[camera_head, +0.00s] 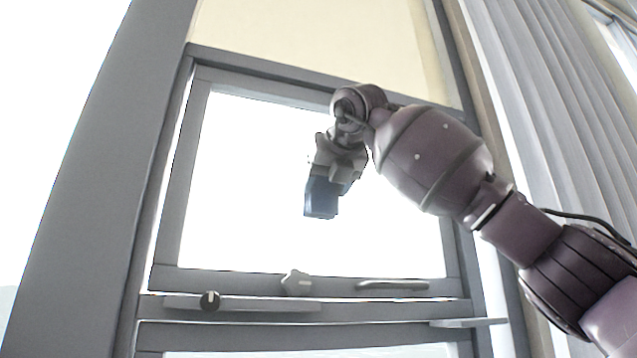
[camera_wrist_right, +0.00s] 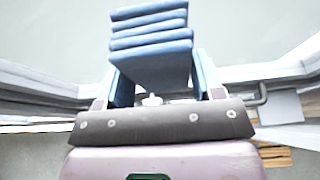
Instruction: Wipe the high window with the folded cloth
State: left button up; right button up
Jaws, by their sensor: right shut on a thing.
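The high window (camera_head: 250,170) is a bright pane in a grey frame in the head view. My right arm reaches in from the right, and my right gripper (camera_head: 322,194) is in front of the middle of the pane. In the right wrist view my right gripper (camera_wrist_right: 158,88) is shut on the folded cloth (camera_wrist_right: 150,40), a stack of blue layers between its fingers. In the head view the cloth and fingers merge into one dark blue shape. I cannot tell whether the cloth touches the glass. My left gripper is not in view.
The lower window rail carries a handle (camera_head: 296,282), a bar with a dark knob (camera_head: 209,300) and a stay (camera_head: 393,284). A small ledge (camera_head: 468,322) sticks out at the lower right. Grey vertical blinds (camera_head: 545,100) hang to the right. A cream panel (camera_head: 320,40) is above the pane.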

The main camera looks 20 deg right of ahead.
jog(key=shift+w+d, duration=0.2)
jog(key=shift+d, duration=4.6)
jog(key=shift+a, duration=1.95)
jog(key=shift+a, duration=0.1)
jog(key=shift+s+a, duration=0.15)
jog(key=shift+a, duration=3.35)
jog(key=shift+s+f+b, duration=0.1)
jog(key=shift+s+b, duration=0.3)
jog(key=shift+s, duration=0.1)
jog(key=shift+s+d+b, duration=0.1)
jog(key=shift+s+b, duration=1)
jog(key=shift+s, duration=1.4)
